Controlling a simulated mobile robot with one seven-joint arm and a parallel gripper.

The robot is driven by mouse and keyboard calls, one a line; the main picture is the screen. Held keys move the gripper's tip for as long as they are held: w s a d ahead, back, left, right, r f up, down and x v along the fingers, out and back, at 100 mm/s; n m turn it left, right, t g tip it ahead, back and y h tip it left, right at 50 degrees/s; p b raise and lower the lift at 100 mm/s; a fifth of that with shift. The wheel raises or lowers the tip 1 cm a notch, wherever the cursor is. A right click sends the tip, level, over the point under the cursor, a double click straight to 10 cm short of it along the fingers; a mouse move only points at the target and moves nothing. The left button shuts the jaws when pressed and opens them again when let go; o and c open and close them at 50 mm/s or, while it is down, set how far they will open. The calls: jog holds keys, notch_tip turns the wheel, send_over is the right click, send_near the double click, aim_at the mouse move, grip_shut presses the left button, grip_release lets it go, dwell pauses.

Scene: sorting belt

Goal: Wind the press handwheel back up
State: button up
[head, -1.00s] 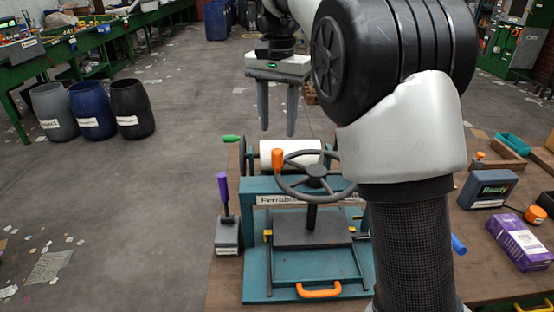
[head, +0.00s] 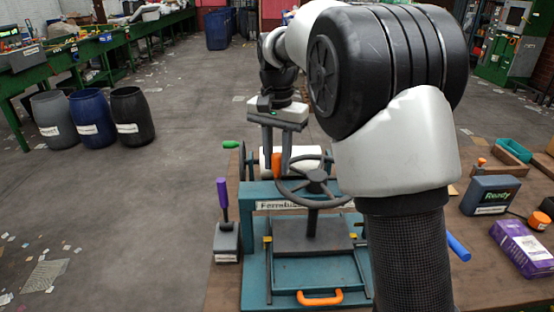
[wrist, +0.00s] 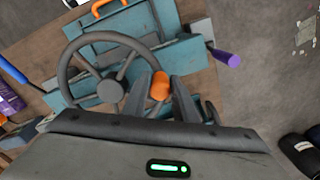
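The press handwheel (head: 316,175) is a dark grey spoked wheel on a vertical screw above the teal press (head: 256,230). Its orange knob (head: 277,166) stands upright on the left of the rim. My gripper (head: 278,160) points down over the knob, one finger on each side of it. In the wrist view the knob (wrist: 160,86) shows between the two fingertips, and the handwheel (wrist: 112,90) spreads to the left. The fingers look open, with a narrow gap beside the knob. The dark press plate (head: 300,236) sits under the screw.
A purple-handled lever (head: 222,195) stands left of the press. A white roller (head: 300,157) lies behind the wheel. An orange handle (head: 320,298) is at the press front. A Ready box (head: 490,195) and purple carton (head: 522,244) stand at right. My arm hides the press's right side.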

grip_shut()
